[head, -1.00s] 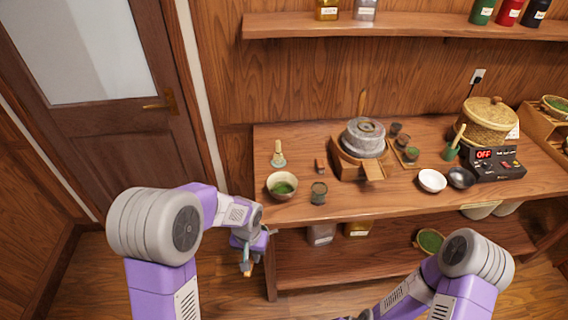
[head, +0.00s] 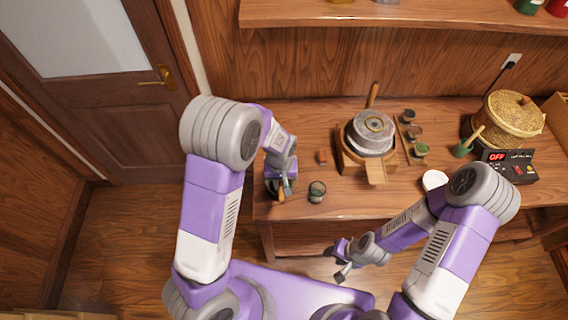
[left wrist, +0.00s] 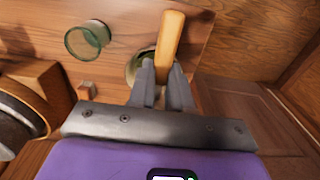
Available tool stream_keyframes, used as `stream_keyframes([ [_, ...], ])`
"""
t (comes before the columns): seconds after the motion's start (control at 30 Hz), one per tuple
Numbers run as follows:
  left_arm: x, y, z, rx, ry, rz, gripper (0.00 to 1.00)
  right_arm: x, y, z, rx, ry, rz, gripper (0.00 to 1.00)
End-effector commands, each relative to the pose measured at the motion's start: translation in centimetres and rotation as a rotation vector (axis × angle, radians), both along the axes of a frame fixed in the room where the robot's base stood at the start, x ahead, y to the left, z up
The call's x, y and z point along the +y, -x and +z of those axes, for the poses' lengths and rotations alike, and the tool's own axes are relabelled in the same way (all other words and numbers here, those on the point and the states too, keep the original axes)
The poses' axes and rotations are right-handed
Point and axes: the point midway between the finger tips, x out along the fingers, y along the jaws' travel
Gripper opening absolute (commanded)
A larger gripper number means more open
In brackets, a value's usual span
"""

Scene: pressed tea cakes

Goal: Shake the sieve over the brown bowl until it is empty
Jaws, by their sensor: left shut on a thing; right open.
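My left gripper (head: 283,190) is over the left front part of the table, at a bowl (head: 270,186) mostly hidden behind it. It is shut on a wooden handle (left wrist: 171,40), seen between the fingers in the left wrist view (left wrist: 162,92). No sieve mesh shows, so I cannot tell what the handle belongs to. The bowl's rim and inside (left wrist: 136,66) show behind the fingers; its contents are hidden and its colour is unclear. My right gripper (head: 336,265) is open and empty, low in front of the table edge.
A small greenish cup (head: 317,191) stands just right of the bowl. A stone mill (head: 370,135) on a wooden base is further right, with small cups (head: 415,132) beside it. A white bowl (head: 433,180), a basket (head: 507,120) and a scale reading OFF (head: 510,165) stand at right.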

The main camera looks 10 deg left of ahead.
Motion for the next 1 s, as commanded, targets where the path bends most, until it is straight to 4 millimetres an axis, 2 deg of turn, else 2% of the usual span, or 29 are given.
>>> stream_keyframes([
  [0.27, 0.0, 0.0, -1.0, 0.0, -0.001, 0.005, 0.0, 0.0, 0.1, -0.8, 0.002, 0.0, 0.0, 0.43],
  [0.7, 0.0, 0.0, -4.8, 0.0, 0.0, 0.004, 0.0, 0.0, 0.1, -3.7, 0.001, 0.0, -0.001, 0.43],
  [1.0, 0.0, 0.0, -5.2, 0.0, 0.0, 0.004, 0.0, 0.0, 0.0, -3.9, 0.001, 0.0, 0.0, 0.43],
])
